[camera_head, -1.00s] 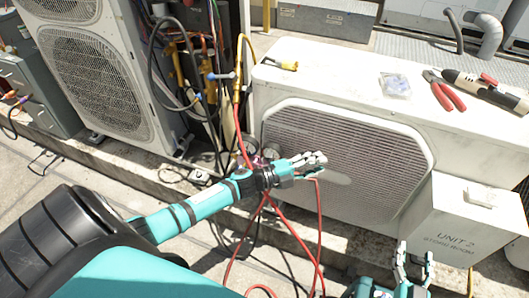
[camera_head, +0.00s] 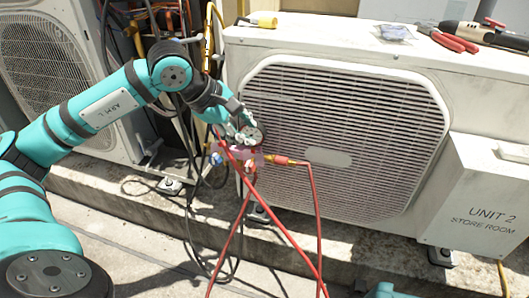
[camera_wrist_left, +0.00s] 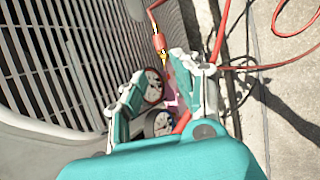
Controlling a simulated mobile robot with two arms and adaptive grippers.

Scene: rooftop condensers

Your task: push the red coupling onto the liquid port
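The red coupling (camera_head: 283,160) with its brass end sits at the right side of the pink manifold (camera_head: 243,157), in front of the unit's grille; a red hose runs from it. It also shows in the wrist view (camera_wrist_left: 160,43), beyond my fingertips. My left gripper (camera_head: 241,127) is at the manifold's gauges. In the wrist view its fingers (camera_wrist_left: 160,72) are spread, with the two gauges and the manifold seen between them; I cannot tell whether they touch anything. I cannot pick out the liquid port for certain. Only a teal piece of my right arm shows at the bottom edge.
The outdoor unit (camera_head: 340,140) stands on a concrete ledge behind the manifold. A grey box marked UNIT 2 (camera_head: 483,200) projects at the right. Red hoses (camera_head: 280,225) cross below the manifold. Dark cables hang at the left. Red-handled pliers (camera_head: 447,39) lie on top.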

